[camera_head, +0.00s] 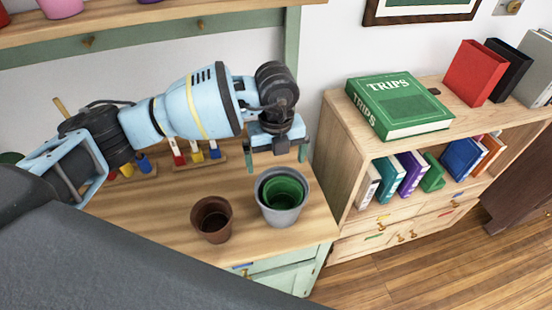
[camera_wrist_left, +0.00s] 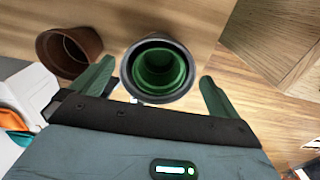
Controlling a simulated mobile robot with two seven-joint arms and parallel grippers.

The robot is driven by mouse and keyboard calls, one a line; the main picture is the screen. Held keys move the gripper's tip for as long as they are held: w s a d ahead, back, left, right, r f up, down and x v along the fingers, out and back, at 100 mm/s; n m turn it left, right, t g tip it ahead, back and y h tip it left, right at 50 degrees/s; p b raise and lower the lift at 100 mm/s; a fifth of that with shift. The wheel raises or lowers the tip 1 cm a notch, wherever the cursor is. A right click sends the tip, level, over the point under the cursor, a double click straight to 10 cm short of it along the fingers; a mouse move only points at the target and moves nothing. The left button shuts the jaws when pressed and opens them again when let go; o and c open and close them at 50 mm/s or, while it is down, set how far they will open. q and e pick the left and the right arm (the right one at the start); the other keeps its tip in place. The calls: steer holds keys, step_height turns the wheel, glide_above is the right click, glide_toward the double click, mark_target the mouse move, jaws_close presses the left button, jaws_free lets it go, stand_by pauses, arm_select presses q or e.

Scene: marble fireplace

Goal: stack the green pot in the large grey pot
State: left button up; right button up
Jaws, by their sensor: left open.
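The large grey pot (camera_head: 281,212) stands upright on the wooden top near its right front edge. The green pot (camera_head: 284,189) sits inside it, with a dark rim showing between the green and the grey. In the left wrist view the green pot (camera_wrist_left: 158,68) lies within the round grey rim (camera_wrist_left: 186,92). My left gripper (camera_head: 277,160) is open and empty, above and just behind the pots. In the wrist view its fingers (camera_wrist_left: 155,88) are spread on either side of the nested pots, apart from them. My right gripper is not in view.
A brown pot (camera_head: 211,219) stands left of the grey pot, and its side shows in the wrist view (camera_wrist_left: 68,53). Colored peg toys (camera_head: 196,155) stand behind. A wooden bookcase (camera_head: 334,140) with a green TRIPS book (camera_head: 398,103) is close on the right.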

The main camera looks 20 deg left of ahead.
arm_select(q)
step_height(320, 180, up, 11)
steer(key=shift+r, duration=0.2)
steer(key=shift+f, duration=0.1)
stand_by(0.4)
